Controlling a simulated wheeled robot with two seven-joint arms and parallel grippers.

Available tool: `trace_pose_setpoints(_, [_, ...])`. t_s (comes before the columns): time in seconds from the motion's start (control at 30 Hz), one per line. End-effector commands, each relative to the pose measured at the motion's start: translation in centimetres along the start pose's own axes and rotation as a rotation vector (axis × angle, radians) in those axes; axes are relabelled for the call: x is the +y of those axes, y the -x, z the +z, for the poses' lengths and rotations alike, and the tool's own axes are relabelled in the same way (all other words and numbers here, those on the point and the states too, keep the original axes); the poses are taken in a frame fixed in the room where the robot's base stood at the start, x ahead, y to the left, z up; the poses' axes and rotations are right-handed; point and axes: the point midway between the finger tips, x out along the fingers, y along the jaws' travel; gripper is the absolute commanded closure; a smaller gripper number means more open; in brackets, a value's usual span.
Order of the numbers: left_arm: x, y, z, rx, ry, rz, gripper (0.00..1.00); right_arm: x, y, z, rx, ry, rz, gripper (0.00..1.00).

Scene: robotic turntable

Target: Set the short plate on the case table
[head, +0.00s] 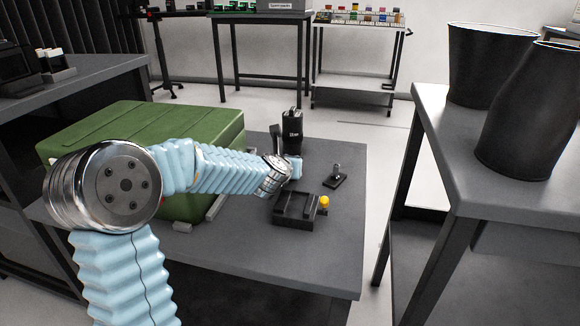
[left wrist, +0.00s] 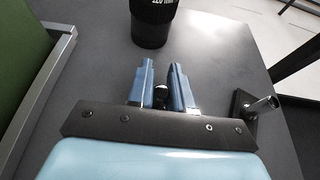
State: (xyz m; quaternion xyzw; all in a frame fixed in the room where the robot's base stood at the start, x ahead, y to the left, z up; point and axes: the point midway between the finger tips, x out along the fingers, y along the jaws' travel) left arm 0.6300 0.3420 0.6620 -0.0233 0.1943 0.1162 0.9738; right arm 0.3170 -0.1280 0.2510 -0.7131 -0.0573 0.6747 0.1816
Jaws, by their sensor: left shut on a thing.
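The case table (head: 335,245) is dark grey and carries a green case (head: 135,130). My left gripper (head: 294,168) is over this table, right of the case. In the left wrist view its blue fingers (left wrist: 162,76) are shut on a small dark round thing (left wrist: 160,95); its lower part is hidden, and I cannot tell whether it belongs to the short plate. A small black plate with an upright metal post (head: 335,178) stands on the table to the right of the gripper; it also shows in the left wrist view (left wrist: 240,106). My right gripper is not in view.
A black cylinder (head: 292,132) with white lettering stands just beyond the gripper. A black tray-like holder (head: 295,210) and a yellow knob (head: 324,201) are nearer. The table's front right is clear. Another table (head: 500,190) with black vessels (head: 525,120) stands at right.

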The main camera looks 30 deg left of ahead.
Motion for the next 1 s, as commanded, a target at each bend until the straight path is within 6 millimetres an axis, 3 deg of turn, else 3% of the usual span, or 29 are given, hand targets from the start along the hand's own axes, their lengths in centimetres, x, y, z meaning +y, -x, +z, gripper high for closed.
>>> trace_pose_setpoints(0.4, [0.0, -0.2, -0.5, -0.002, 0.000, -0.001, 1.00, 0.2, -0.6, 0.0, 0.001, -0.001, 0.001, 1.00])
trace_pose_setpoints(0.43, [0.0, -0.1, -0.3, -0.001, 0.000, -0.001, 0.75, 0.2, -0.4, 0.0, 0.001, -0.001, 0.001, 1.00])
trace_pose_setpoints(0.57, [0.0, -0.1, -0.3, -0.001, 0.000, -0.001, 0.55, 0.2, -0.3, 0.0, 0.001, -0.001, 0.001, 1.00])
trace_pose_setpoints(0.9, [-0.1, 0.0, 0.0, -0.001, -0.001, -0.001, 0.54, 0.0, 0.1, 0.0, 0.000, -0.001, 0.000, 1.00])
trace_pose_setpoints(1.0, [0.0, 1.0, 0.0, -0.003, 0.000, -0.001, 0.54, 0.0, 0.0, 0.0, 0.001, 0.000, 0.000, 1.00])
